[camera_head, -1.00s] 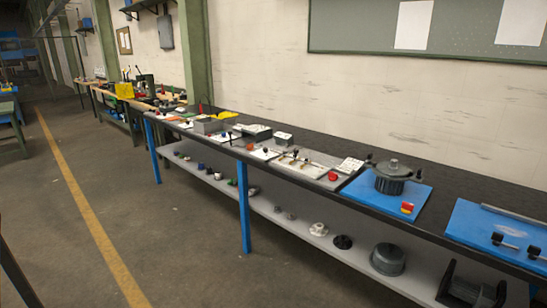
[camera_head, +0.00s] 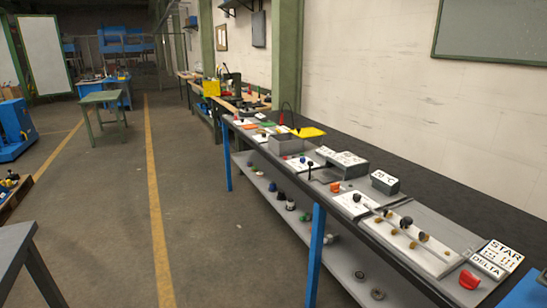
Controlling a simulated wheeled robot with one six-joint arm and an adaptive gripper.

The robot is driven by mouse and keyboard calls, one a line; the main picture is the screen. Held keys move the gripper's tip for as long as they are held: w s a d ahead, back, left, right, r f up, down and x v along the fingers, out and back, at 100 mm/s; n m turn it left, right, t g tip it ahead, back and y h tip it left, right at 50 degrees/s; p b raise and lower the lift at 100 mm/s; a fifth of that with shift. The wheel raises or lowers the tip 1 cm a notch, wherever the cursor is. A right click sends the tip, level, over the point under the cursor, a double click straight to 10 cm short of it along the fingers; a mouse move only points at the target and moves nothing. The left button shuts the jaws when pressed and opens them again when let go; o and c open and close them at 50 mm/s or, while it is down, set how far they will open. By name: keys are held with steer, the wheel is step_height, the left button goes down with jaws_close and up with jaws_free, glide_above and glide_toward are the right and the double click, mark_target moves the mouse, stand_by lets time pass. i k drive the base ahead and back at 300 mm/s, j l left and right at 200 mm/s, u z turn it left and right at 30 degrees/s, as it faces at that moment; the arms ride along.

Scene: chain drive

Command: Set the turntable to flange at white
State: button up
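I cannot pick out a turntable, a flange or a white mark with certainty in the head view. The long dark workbench (camera_head: 345,225) runs from the lower right away to the middle. On it lie a white board with several small knobs and levers (camera_head: 412,240), a red knob (camera_head: 469,279) and a sign reading STAR and DELTA (camera_head: 499,256). A corner of a blue board (camera_head: 527,290) shows at the lower right edge. My gripper is not in view.
A grey open box (camera_head: 287,145) and a yellow piece (camera_head: 310,132) stand farther along the bench. Small parts lie on its lower shelf (camera_head: 340,262). The floor (camera_head: 195,220) left of the bench is clear. A green table (camera_head: 100,98) and a grey table (camera_head: 15,250) stand left.

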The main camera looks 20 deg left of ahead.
mark_target(87, 77)
steer(key=i+j+u, duration=0.15)
steer(key=i+u, duration=0.25)
steer(key=i, duration=0.25)
steer(key=i+u, duration=0.4)
steer(key=i, duration=0.2)
steer(key=i+l+u, duration=0.25)
steer(key=i+u, duration=0.15)
steer(key=i, duration=0.25)
steer(key=i+u, duration=0.25)
steer(key=i, duration=5)
steer(key=i+u, duration=0.1)
steer(key=i, duration=0.5)
steer(key=i+l+u, duration=0.15)
steer(key=i, duration=0.45)
steer(key=i+l+u, duration=0.1)
steer(key=i, duration=0.45)
steer(key=i+z, duration=0.1)
steer(key=i, duration=0.5)
steer(key=i+j+z, duration=0.1)
steer(key=i, duration=0.5)
steer(key=i+j, duration=0.1)
steer(key=i, duration=0.5)
steer(key=i+z, duration=0.45)
steer(key=i, duration=1.3)
steer(key=i+l+u, duration=0.25)
steer(key=i, duration=1.55)
steer(key=j, duration=0.15)
